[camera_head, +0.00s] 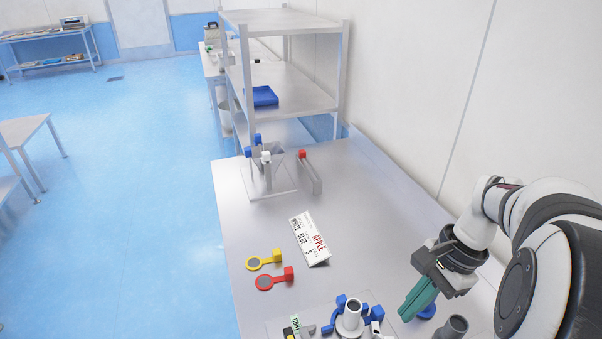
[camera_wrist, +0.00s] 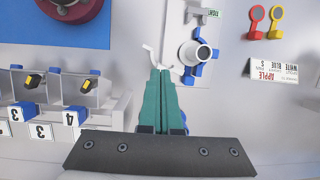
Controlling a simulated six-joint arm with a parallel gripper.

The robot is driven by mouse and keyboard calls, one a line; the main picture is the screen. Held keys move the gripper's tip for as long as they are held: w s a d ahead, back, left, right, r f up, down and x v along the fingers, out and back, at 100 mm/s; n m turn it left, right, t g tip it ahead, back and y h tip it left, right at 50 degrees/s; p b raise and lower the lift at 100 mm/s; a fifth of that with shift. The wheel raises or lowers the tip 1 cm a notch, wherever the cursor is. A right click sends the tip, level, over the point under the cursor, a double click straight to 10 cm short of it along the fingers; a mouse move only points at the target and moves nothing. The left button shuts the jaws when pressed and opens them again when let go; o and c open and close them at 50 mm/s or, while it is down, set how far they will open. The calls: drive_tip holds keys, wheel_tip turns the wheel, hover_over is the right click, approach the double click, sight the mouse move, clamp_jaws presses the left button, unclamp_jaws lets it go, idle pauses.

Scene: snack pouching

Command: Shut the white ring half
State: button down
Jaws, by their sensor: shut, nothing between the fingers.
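The pouch fixture is at the bottom of the head view. Its upright white spout tube (camera_head: 352,312) has blue clamp parts (camera_head: 341,301) around it. In the wrist view the same tube (camera_wrist: 202,54) has a blue piece (camera_wrist: 187,52) against its side. A white hooked piece (camera_wrist: 149,53), which looks like the white ring half, stands apart from the tube, just beyond my fingertips. A bit of white also shows beside the tube in the head view (camera_head: 376,328). My gripper (camera_head: 405,314) has its teal fingers shut and empty. Whether the fingertips (camera_wrist: 161,73) touch the white piece, I cannot tell.
A sign (camera_head: 310,239) and yellow (camera_head: 265,261) and red (camera_head: 274,280) ring tags lie beyond the fixture. A hopper stand (camera_head: 268,178) is further back. Numbered bins (camera_wrist: 45,118) stand left in the wrist view.

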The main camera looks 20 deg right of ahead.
drive_tip(key=s+d+f+m+t, duration=0.1)
drive_tip(key=s+d+f+m, duration=0.25)
drive_tip(key=d, duration=0.65)
drive_tip(key=w+a+f, duration=0.2)
drive_tip(key=a+f, duration=0.5)
drive_tip(key=f, duration=0.2)
drive_tip(key=shift+w+m+y, duration=0.3)
drive_tip(key=shift+m, duration=0.05)
drive_tip(key=shift+a, duration=0.1)
drive_tip(key=shift+a+m, duration=0.2)
drive_tip(key=shift+m, duration=0.2)
